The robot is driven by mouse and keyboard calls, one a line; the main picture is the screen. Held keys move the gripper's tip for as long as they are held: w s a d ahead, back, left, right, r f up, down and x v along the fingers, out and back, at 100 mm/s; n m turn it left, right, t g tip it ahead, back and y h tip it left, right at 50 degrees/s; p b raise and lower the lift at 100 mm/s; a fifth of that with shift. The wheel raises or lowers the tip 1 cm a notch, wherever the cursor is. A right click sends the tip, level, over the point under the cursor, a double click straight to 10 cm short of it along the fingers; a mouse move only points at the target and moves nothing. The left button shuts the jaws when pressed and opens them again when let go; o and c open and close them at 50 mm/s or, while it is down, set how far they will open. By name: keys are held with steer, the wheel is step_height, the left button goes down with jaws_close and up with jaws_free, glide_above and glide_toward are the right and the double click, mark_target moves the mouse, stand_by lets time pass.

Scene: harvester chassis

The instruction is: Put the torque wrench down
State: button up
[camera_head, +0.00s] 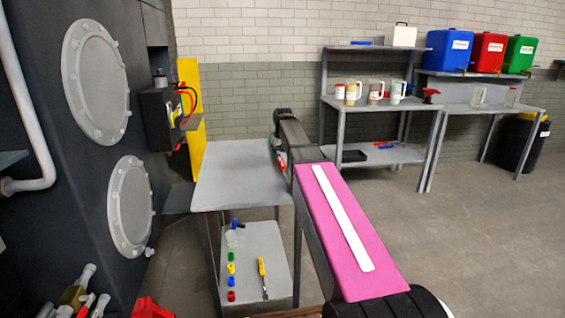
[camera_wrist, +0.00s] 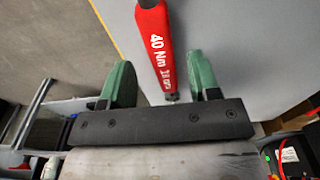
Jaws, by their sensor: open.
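The torque wrench (camera_wrist: 157,45) shows in the wrist view as a red handle with white "40 Nm" lettering. It lies over the grey top of the cart (camera_head: 235,180), seemingly resting on it. My gripper (camera_wrist: 160,78) is open, with one green finger on each side of the handle and a visible gap to each. In the head view my gripper (camera_head: 277,148) is at the right edge of the cart top. My arm hides most of it and the wrench there.
The rest of the cart top is clear. Its lower shelf (camera_head: 262,238) holds coloured pieces and a yellow-handled screwdriver (camera_head: 262,275). A dark machine wall (camera_head: 45,150) stands at left. A workbench (camera_head: 375,103) with jugs stands behind, with coloured canisters (camera_head: 488,50) at right.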

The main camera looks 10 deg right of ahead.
step_height(320, 180, up, 10)
steer(key=shift+s+f, duration=0.2)
steer(key=shift+s, duration=0.2)
